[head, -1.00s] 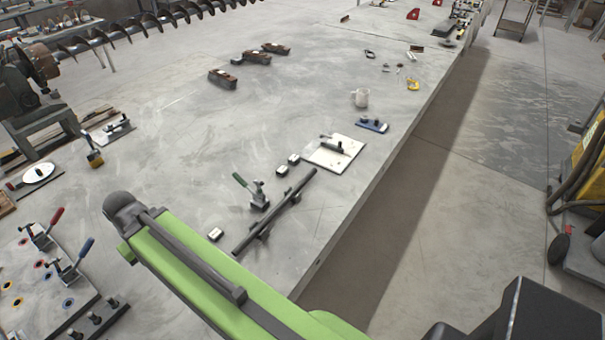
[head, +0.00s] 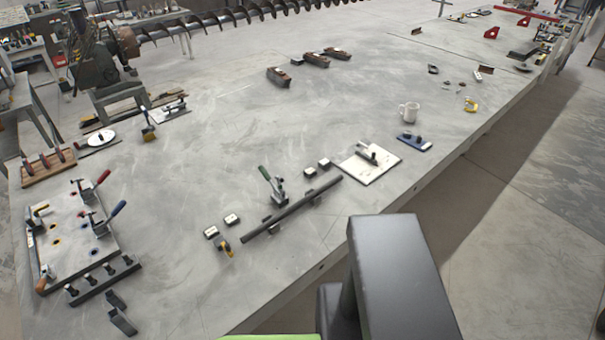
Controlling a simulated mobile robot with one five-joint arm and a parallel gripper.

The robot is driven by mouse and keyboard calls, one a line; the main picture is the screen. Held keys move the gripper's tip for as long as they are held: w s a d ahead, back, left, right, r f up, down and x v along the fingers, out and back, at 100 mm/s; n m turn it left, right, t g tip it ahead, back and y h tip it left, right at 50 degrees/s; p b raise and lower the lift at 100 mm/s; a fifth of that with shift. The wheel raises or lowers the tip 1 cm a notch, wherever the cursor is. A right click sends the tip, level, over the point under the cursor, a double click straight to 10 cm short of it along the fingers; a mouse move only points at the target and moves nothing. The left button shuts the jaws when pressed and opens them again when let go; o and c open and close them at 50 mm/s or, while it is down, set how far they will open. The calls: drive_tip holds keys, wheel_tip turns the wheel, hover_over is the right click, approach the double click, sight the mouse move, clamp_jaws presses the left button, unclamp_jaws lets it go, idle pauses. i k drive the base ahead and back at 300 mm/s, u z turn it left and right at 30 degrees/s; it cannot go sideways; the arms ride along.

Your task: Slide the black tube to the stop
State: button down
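The black tube (head: 292,209) lies slantwise near the front edge of the grey table, resting on small dark supports. A clamp with a green handle (head: 272,187) stands right beside the tube's middle, its handle raised. A small yellow and dark piece (head: 223,247) sits just off the tube's lower left end. I cannot tell which piece is the stop.
Small black and white blocks (head: 211,232) lie near both tube ends. A fixture plate with red and blue handled clamps (head: 72,262) lies left.

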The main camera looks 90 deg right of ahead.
sight(247, 237)
drive_tip(key=u, duration=0.15)
drive_tip(key=k, duration=2.25)
drive_tip(key=z, duration=1.25)
drive_tip(key=i, duration=1.45)
drive_tip(key=u, duration=0.05)
